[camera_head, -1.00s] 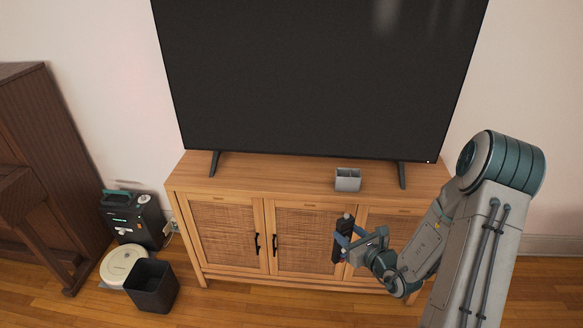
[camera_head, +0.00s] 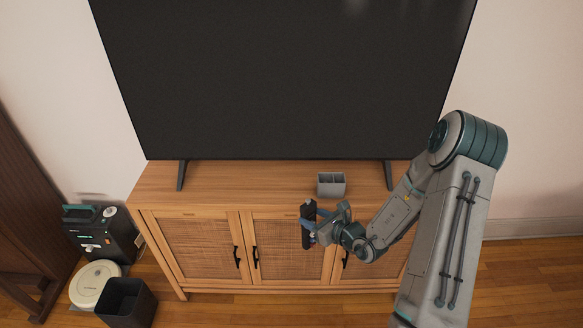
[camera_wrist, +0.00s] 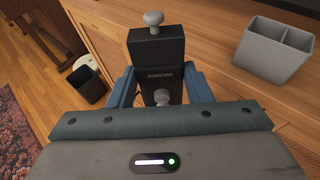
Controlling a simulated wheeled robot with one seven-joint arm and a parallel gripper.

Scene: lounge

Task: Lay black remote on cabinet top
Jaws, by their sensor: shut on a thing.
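The black remote (camera_head: 308,226) is held upright in my gripper (camera_head: 311,222), in front of the cabinet's front edge. In the wrist view the black remote (camera_wrist: 156,60) sits between the two blue fingers of my gripper (camera_wrist: 158,88), with a grey knob at its far end. The wooden cabinet top (camera_head: 230,187) lies just behind and beside it. In the wrist view the cabinet top (camera_wrist: 205,35) fills the right side. I cannot tell whether the remote touches the cabinet.
A grey two-compartment holder (camera_head: 331,185) stands on the cabinet top near the right. The large TV (camera_head: 280,80) stands along the back on two legs (camera_head: 181,176). The left half of the top is clear. A black bin (camera_head: 127,302) and a white robot vacuum (camera_head: 95,284) are on the floor at left.

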